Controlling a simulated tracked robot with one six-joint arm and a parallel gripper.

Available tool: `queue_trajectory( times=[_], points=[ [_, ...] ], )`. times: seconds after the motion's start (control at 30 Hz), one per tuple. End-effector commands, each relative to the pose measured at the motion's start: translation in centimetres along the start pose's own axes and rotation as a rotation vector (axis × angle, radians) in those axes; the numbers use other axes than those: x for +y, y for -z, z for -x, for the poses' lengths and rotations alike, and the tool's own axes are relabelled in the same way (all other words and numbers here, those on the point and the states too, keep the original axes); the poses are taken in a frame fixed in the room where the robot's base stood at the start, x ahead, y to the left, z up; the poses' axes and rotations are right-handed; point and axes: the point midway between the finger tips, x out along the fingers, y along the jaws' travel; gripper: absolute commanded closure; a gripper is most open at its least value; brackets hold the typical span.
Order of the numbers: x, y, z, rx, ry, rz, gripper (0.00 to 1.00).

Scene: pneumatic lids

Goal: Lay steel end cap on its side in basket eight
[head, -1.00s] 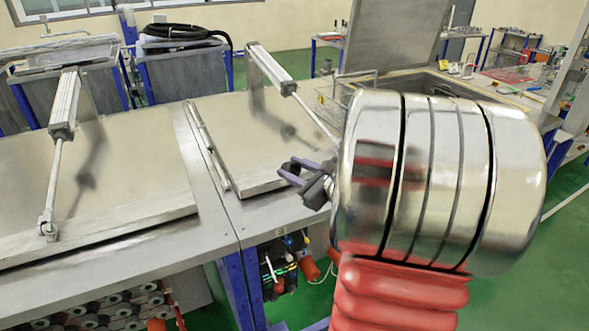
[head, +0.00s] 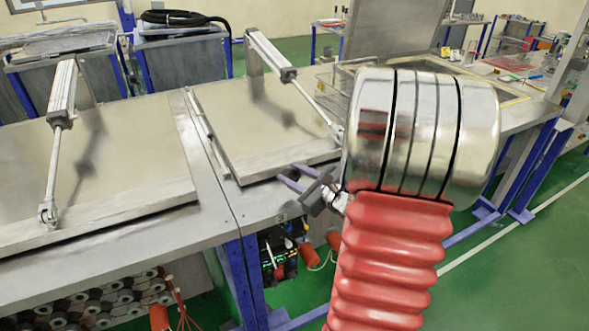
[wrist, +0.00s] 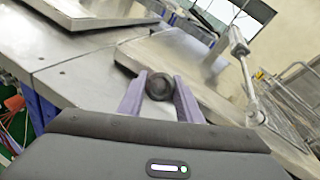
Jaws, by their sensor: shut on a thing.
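My gripper (head: 291,180) has purple fingers and sits beyond my large arm, near the front edge of the middle closed lid. In the wrist view my gripper (wrist: 160,90) is shut on a small dark, round, ring-faced piece, which I take as the steel end cap (wrist: 157,83). Its round face points towards the wrist camera. The cap cannot be made out in the head view. A wire basket (head: 328,84) stands behind my arm by the raised lid, partly hidden. Wire mesh (wrist: 290,100) also shows at the right of the wrist view. No basket number is readable.
Two closed metal lids, the left lid (head: 110,165) and the middle lid (head: 262,125), carry pneumatic cylinders with rods. A third lid (head: 392,30) stands raised over an opening at the back right, largely behind my arm. Green floor is free at the right.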

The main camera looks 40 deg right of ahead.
Motion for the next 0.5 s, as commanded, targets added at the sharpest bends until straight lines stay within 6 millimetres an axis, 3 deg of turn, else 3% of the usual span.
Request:
queue_trajectory(
  times=[0.5],
  points=[
    [1.1, 2.9, -0.6, -0.001, 0.000, -0.001, 1.00]
  ],
)
